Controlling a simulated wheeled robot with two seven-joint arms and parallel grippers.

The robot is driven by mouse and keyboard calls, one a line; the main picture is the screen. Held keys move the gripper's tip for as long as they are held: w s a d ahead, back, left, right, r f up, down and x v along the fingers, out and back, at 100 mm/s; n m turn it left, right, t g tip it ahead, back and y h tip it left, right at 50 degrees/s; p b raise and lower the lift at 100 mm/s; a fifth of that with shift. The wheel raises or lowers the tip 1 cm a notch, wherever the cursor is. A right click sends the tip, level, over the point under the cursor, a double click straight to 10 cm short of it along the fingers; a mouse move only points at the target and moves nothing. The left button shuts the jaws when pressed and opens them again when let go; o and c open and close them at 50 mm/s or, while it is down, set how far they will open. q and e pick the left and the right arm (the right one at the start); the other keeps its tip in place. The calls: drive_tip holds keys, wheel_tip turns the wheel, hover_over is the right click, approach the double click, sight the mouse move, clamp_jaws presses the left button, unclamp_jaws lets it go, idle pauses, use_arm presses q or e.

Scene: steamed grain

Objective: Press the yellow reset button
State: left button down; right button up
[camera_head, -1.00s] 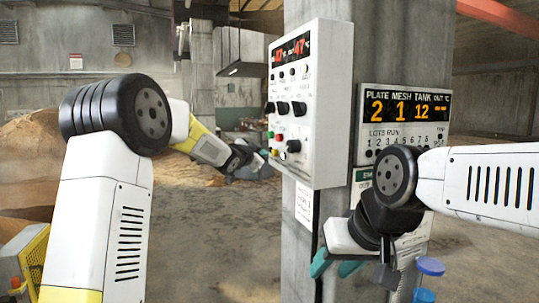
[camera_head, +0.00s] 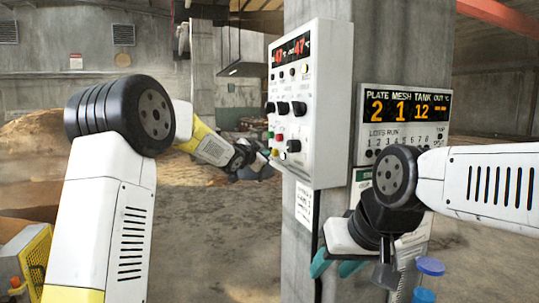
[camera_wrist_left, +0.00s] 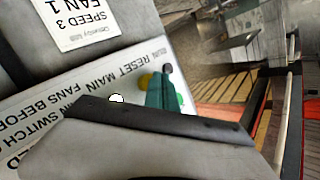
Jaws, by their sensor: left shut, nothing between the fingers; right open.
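The white control panel (camera_head: 318,95) hangs on the concrete column. Low on its left edge is the small yellow button (camera_head: 275,152), below a red button (camera_head: 279,135). My left gripper (camera_head: 266,154) is shut and empty, with its tip at the panel's lower left, right by the yellow button. In the left wrist view the teal fingertips (camera_wrist_left: 158,92) partly cover the yellow button (camera_wrist_left: 144,81); contact cannot be told. A green button (camera_wrist_left: 176,103) shows beside them. My right gripper (camera_head: 336,267) is open and empty, low in front of the column.
Black knobs (camera_head: 283,108) sit above the buttons on the panel. A display board (camera_head: 404,105) with orange digits hangs to the right. A blue-capped bottle (camera_head: 429,268) stands near my right gripper. A grain heap (camera_head: 35,135) lies at the far left.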

use_arm(q)
drive_tip(key=shift+w+d, duration=0.15)
drive_tip(key=shift+d, duration=0.4)
idle(0.5)
idle(0.4)
drive_tip(key=shift+s+a, duration=0.3)
drive_tip(key=shift+a, duration=0.6)
drive_tip(key=a, duration=0.1)
drive_tip(key=s+a, duration=0.1)
drive_tip(key=a, duration=0.2)
drive_tip(key=shift+s+a, duration=0.3)
drive_tip(key=shift+a, duration=0.1)
